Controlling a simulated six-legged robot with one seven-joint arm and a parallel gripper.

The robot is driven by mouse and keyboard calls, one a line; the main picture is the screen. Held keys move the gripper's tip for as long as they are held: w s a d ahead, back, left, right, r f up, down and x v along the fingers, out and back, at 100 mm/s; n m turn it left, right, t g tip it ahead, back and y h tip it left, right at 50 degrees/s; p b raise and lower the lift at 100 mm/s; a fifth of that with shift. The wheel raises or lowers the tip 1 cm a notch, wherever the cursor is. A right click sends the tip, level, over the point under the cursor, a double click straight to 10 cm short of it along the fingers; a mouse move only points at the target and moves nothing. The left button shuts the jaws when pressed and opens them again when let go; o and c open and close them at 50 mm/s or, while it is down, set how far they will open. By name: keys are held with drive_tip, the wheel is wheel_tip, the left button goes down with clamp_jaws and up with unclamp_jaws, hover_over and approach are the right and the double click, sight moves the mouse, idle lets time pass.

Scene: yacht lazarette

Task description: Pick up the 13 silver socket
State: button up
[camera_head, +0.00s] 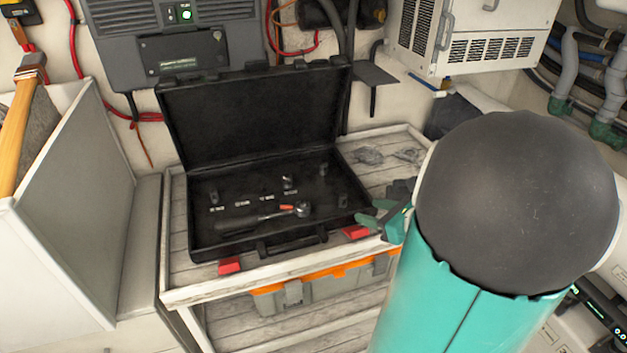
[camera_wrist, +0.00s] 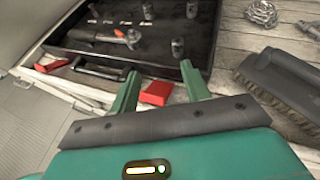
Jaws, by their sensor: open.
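Several small silver sockets sit in an open black case (camera_head: 200,240). One socket (camera_head: 288,182) stands behind the row of white labels, another (camera_head: 214,197) is at the left, and two more (camera_head: 323,171) (camera_head: 341,200) are at the right. The labels are too small to read, so I cannot tell which is the 13. A ratchet (camera_head: 303,209) lies in front of the labels. My gripper (camera_head: 380,222) is open and empty, near the case's front right corner. In the wrist view its fingers (camera_wrist: 160,76) point towards the case, apart from the sockets.
The raised lid (camera_head: 255,115) stands behind the case, and red latches (camera_head: 229,266) (camera_head: 356,232) are at its front. A black brush (camera_wrist: 285,85) and metal shackles (camera_wrist: 262,12) lie right of it on the wooden bench (camera_head: 210,290). A pale panel (camera_head: 70,200) rises at the left.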

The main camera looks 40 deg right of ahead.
sight(346, 197)
drive_tip(key=shift+s+d+f+m+h, duration=0.15)
drive_tip(key=shift+s+d+m+h, duration=0.15)
drive_tip(key=shift+d, duration=0.25)
drive_tip(key=shift+s+d+f+m+h, duration=0.1)
drive_tip(key=shift+d+m+h, duration=0.1)
drive_tip(key=shift+d+m, duration=0.25)
drive_tip(key=x, duration=1.3)
drive_tip(key=shift+w+d, duration=0.3)
drive_tip(key=shift+w, duration=0.05)
drive_tip(key=shift+r, duration=0.1)
clamp_jaws()
